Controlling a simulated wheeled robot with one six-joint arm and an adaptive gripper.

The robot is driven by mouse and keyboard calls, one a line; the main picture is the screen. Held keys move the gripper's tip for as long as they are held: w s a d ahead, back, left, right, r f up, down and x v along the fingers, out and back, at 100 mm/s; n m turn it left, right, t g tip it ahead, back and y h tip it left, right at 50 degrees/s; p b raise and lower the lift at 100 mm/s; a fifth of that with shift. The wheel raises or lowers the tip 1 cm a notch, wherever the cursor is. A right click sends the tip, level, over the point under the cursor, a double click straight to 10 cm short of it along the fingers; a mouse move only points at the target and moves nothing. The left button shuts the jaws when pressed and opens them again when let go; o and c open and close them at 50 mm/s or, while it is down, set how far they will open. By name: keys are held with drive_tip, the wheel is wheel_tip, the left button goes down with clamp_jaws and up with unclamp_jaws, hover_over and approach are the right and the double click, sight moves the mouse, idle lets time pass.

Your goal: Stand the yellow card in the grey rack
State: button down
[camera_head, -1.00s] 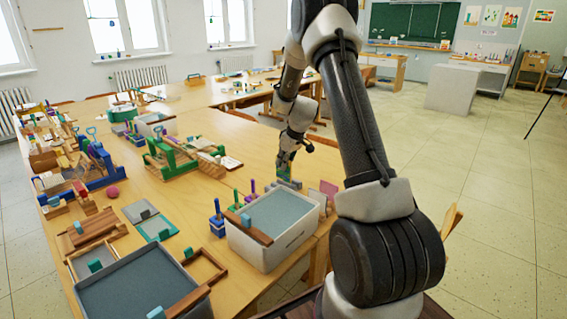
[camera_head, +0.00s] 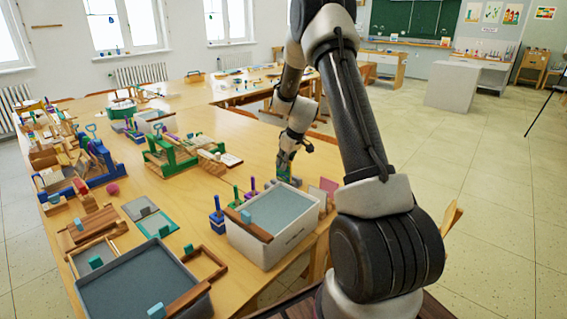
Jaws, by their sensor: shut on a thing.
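My gripper (camera_head: 285,171) is at the far side of the white tub, low over the table. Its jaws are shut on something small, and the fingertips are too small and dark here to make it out. Greenish patches show at and just below the fingertips. I cannot pick out a yellow card. A pink card (camera_head: 329,185) stands upright behind the tub's right corner, to the right of my gripper.
The white tub (camera_head: 270,246) with a grey-blue inside stands at the near table edge. Blue peg stands (camera_head: 217,224) are left of it. A grey tray (camera_head: 135,282), a green loom (camera_head: 172,158) and a pink ball (camera_head: 112,189) crowd the left.

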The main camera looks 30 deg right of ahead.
drive_tip(key=shift+f, duration=0.15)
drive_tip(key=shift+f, duration=0.65)
drive_tip(key=shift+f, duration=0.75)
idle(0.7)
idle(0.3)
drive_tip(key=c, duration=1.5)
unclamp_jaws()
drive_tip(key=shift+c, duration=0.2)
drive_tip(key=shift+r, duration=0.1)
drive_tip(key=v, duration=1.1)
drive_tip(key=shift+s+r, duration=0.2)
drive_tip(key=shift+r, duration=0.15)
